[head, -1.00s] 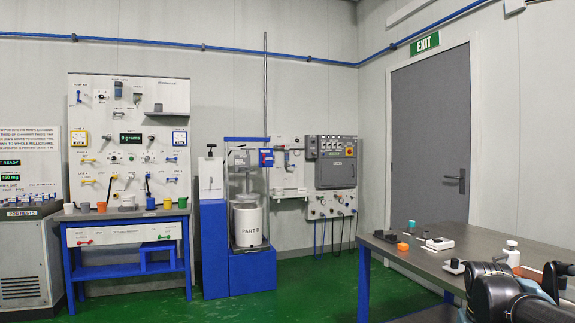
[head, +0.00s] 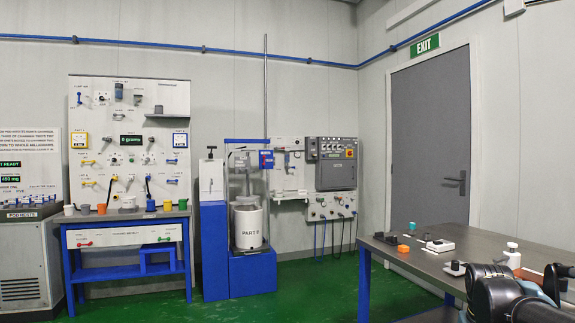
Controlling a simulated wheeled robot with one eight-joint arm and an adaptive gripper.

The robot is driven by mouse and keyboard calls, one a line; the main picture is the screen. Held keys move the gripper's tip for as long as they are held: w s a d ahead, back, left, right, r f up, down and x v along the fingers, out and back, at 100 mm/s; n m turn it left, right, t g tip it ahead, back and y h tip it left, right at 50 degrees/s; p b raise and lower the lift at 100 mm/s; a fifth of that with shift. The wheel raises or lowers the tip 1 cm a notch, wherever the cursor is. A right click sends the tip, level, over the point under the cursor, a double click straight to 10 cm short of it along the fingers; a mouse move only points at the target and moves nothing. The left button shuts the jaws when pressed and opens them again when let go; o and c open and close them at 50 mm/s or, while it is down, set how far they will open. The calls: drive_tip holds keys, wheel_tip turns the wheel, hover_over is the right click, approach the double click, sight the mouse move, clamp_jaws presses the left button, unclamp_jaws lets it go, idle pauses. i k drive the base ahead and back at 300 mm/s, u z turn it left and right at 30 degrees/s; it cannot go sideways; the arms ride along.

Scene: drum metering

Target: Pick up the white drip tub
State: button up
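A small white tub (head: 69,210) stands at the left end of the blue bench's top, beside an orange one. The frame does not show clearly which is the drip tub. My arm's dark, rounded links are at the lower right, in front of the grey table and far from the bench. My gripper's fingers cannot be made out.
A grey table (head: 428,262) with small items stands at right. Green floor (head: 320,285) lies open between.

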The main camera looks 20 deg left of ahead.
sight(278, 192)
drive_tip(key=u, duration=0.25)
drive_tip(key=k, duration=0.55)
drive_tip(key=u, duration=0.55)
drive_tip(key=k, duration=0.75)
drive_tip(key=u, duration=0.25)
drive_tip(key=i, duration=2)
drive_tip(key=z, duration=0.3)
drive_tip(key=i, duration=3.35)
drive_tip(key=u, duration=0.05)
